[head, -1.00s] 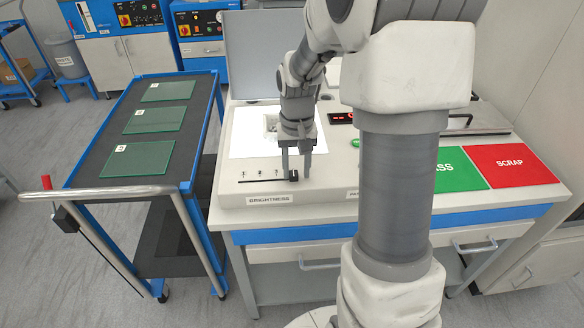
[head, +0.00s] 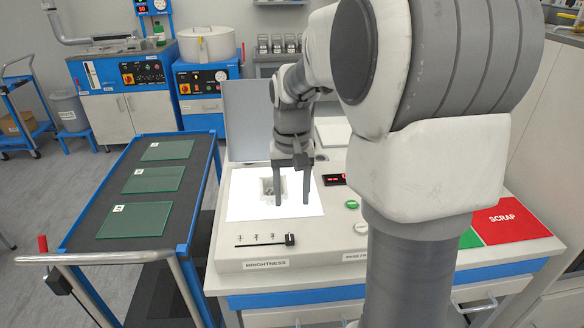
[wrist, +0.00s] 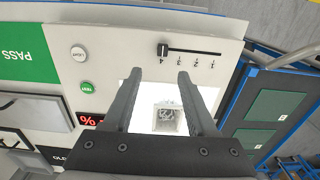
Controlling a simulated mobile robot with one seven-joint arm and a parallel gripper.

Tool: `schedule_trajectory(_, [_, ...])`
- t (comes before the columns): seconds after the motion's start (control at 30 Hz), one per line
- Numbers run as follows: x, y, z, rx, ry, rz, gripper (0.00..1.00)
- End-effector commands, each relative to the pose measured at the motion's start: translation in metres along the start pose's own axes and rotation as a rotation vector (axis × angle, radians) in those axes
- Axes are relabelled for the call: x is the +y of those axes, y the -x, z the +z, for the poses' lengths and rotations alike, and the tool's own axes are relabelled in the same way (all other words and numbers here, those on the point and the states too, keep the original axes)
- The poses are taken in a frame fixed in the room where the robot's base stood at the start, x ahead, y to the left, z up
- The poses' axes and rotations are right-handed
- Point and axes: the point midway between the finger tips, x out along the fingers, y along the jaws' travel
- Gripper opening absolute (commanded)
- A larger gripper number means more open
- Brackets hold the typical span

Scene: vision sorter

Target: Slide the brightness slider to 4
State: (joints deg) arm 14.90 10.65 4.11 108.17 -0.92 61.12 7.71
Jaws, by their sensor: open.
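The brightness slider is a dark track (head: 258,243) on the front of the pale console, above the BRIGHTNESS label (head: 265,264). Its black knob (head: 290,240) stands at the right end of the track in the head view. In the wrist view the knob (wrist: 162,50) sits at the end marked 4, with 3, 2 and 1 running away to the right. My gripper (head: 292,204) is open and empty. It points down over the lit white panel, behind the slider and apart from the knob. The fingers also show in the wrist view (wrist: 156,76).
A small pale square part (wrist: 166,117) lies on the lit panel (head: 240,207). A red-digit display (head: 335,180) and a green button (head: 351,205) are right of it. A cart (head: 92,218) with glass plates stands left. The red SCRAP area (head: 508,221) is at right.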

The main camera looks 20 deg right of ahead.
Motion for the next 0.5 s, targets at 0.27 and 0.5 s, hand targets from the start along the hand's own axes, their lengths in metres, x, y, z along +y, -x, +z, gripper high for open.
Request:
schedule_trajectory(0.27, [0.0, 0.047, -0.001, 0.002, 0.001, 0.0, 0.57])
schedule_trajectory(0.5, [0.0, 0.055, 0.0, 0.001, 0.001, 0.0, 0.57])
